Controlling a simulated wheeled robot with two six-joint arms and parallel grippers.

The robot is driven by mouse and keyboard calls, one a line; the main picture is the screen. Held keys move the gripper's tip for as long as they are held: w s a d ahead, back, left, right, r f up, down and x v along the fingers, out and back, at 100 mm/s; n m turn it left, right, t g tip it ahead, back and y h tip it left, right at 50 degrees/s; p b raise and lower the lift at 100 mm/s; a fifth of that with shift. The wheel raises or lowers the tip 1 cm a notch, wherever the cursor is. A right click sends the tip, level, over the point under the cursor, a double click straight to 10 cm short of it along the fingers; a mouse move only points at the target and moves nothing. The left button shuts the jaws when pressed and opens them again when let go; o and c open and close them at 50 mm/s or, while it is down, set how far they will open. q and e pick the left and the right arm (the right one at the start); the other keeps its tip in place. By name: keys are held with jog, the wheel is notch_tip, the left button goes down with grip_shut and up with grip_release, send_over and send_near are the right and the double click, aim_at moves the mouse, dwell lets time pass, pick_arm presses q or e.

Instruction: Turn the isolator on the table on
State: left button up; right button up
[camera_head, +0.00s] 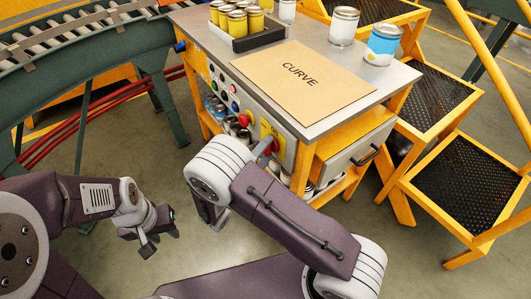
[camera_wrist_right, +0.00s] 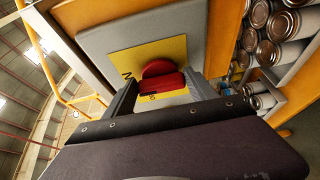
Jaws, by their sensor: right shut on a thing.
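The isolator is a red knob on a yellow plate (camera_head: 265,124), fixed to the side panel of the table (camera_head: 330,115). In the right wrist view the red knob (camera_wrist_right: 160,82) sits on the yellow plate (camera_wrist_right: 125,63), with part of a black letter showing. My right gripper (camera_wrist_right: 163,95) has a finger on each side of the knob and is shut on it. In the head view the right arm hides much of this gripper. My left gripper (camera_head: 138,240) hangs empty over the floor at the left, its fingers apart.
A cardboard sheet marked CURVE (camera_head: 300,82) lies on the tabletop. A tray of yellow cans (camera_head: 238,25), a white can (camera_head: 343,27) and a blue can (camera_head: 383,46) stand behind it. A roller conveyor (camera_head: 60,38) is at the left, yellow steps (camera_head: 465,185) at the right.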

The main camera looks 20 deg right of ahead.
jog(key=shift+r, duration=0.1)
jog(key=o, duration=1.4)
jog(key=shift+c, duration=0.2)
jog(key=v, duration=0.9)
